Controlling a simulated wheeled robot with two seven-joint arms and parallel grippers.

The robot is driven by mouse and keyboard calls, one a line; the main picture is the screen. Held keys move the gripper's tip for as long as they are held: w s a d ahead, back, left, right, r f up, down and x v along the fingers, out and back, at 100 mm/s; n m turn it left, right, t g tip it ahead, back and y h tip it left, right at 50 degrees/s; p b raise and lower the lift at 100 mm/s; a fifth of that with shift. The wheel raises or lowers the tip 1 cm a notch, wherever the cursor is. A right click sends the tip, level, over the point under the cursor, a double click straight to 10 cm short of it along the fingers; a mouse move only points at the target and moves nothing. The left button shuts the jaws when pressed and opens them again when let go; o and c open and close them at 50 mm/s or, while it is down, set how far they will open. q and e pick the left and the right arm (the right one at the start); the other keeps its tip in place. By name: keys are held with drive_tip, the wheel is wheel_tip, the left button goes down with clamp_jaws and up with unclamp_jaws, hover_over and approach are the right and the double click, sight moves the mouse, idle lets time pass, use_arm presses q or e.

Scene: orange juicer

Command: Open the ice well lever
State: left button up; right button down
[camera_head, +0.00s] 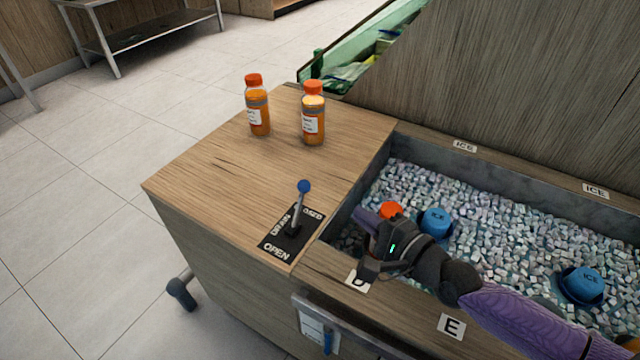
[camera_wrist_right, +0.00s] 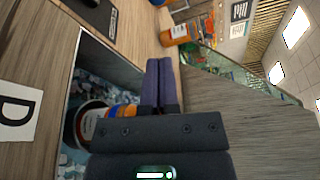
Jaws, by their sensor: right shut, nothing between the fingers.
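The ice well lever (camera_head: 299,208) is a thin metal rod with a blue ball knob. It stands up from a black plate (camera_head: 277,247) marked OPEN, DRAIN and a partly hidden word, on the wooden counter left of the ice well. The lever leans a little toward the far side, away from the OPEN word. My right gripper (camera_head: 362,214) is over the near left corner of the ice well, right of the lever and apart from it. Its purple fingers are together and empty, as the right wrist view also shows (camera_wrist_right: 159,66). My left gripper is out of view.
The ice well (camera_head: 480,210) holds ice cubes, blue ICE-marked items (camera_head: 436,221) and an orange-capped bottle (camera_head: 391,209) beside my right gripper. Two orange juice bottles (camera_head: 313,122) stand at the counter's back. A metal handle (camera_head: 340,322) runs along the front. The counter left of the lever is clear.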

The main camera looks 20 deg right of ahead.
sight(299, 206)
drive_tip(key=b+x, duration=0.2)
drive_tip(key=x, duration=0.7)
drive_tip(key=shift+f, duration=0.15)
drive_tip(key=shift+w+a, duration=0.15)
drive_tip(key=shift+w, duration=0.35)
drive_tip(key=shift+s+a+r+n, duration=0.15)
drive_tip(key=shift+a+r+n, duration=0.05)
drive_tip(key=shift+r+n, duration=0.1)
